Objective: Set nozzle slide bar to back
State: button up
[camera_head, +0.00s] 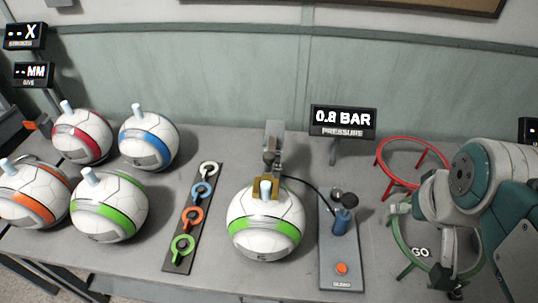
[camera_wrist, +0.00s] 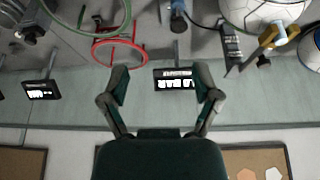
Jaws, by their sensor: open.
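A white ball with a green band (camera_head: 267,225) sits under the press in the middle of the table. A grey press post (camera_head: 273,148) stands behind it, with a yellow bracket (camera_head: 265,190) around a pale plug on top of the ball. I take the nozzle slide bar to be part of this mechanism; I cannot make out its position. The yellow bracket also shows at the upper right of the wrist view (camera_wrist: 278,36). My gripper (camera_wrist: 161,80) is open and empty. In the head view it is at the far right, well apart from the press.
A panel (camera_head: 340,250) with a blue-handled pump (camera_head: 342,220) and orange button (camera_head: 341,268) stands right of the ball. A red ring stand (camera_head: 400,140) and green ring stand (camera_head: 402,245) are near my arm. The pressure display (camera_head: 343,120) reads 0.8 BAR. Several balls stand left.

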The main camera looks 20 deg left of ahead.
jog(key=w+a+r+n+g, duration=0.1)
jog(key=w+a+r+n, duration=0.15)
jog(key=w+a, duration=0.3)
jog(key=n+g, duration=0.4)
jog(key=n, duration=0.3)
send_over(269, 154)
notch_tip(269, 154, down, 3)
notch_tip(269, 154, down, 11)
jog(key=shift+s+f, duration=0.1)
grip_shut()
